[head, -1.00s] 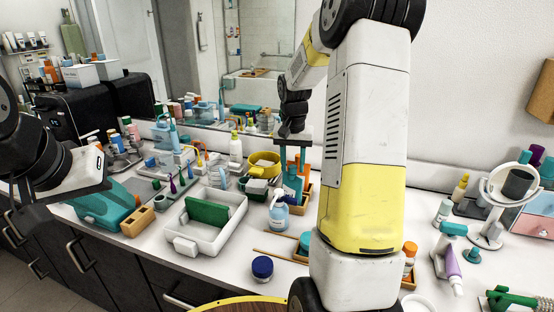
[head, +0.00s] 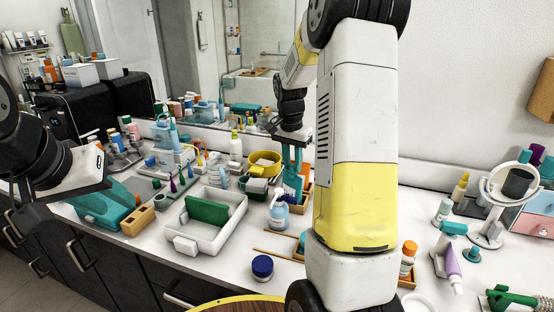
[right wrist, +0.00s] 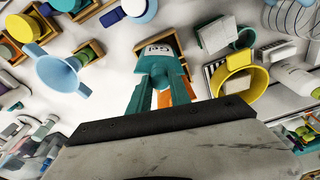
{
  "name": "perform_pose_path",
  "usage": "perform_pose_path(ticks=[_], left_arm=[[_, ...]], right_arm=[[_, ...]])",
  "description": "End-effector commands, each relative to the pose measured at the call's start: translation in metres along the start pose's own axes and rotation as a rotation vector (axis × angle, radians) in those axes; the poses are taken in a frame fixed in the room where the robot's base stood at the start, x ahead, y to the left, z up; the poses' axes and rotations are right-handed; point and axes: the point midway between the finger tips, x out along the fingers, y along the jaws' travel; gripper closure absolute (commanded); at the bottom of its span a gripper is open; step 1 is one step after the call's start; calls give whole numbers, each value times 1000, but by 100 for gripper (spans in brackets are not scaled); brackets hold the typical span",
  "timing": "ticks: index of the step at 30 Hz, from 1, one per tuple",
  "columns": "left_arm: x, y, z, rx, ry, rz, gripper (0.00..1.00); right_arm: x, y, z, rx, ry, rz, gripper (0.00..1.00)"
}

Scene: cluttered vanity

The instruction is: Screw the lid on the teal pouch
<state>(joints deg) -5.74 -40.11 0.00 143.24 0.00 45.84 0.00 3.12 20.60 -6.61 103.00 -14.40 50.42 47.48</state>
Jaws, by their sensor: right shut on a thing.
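The teal pouch (head: 291,188) stands in a small wooden tray in the middle of the counter. My right gripper (head: 292,168) comes down on it from above, its teal fingers shut on its upper part. In the right wrist view the pouch (right wrist: 159,50) shows a pale mark at the fingertips of my right gripper (right wrist: 160,72). I cannot single out the lid for certain; a small teal cap-like piece (head: 472,256) lies at the right. My left gripper (head: 62,200) hangs at the left edge, near a teal case; its fingers cannot be made out.
A white tray (head: 180,245) with a green block is left of the pouch. A pump bottle (head: 278,216) stands just in front, a yellow bowl (head: 264,157) behind. A dark blue jar (head: 262,267) is near the front edge. My right arm hides part of the counter.

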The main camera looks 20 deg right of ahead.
Motion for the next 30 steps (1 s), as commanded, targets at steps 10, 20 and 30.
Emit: perform_pose_path(ticks=[10,20,30], left_arm=[[0,0,0,0,0,0,64],[0,0,0,0,0,0,64],[0,0,0,0,0,0,64]], right_arm=[[0,-1,0,46,0,6,100],[0,-1,0,397,0,48,100],[0,-1,0,448,0,54,100]])
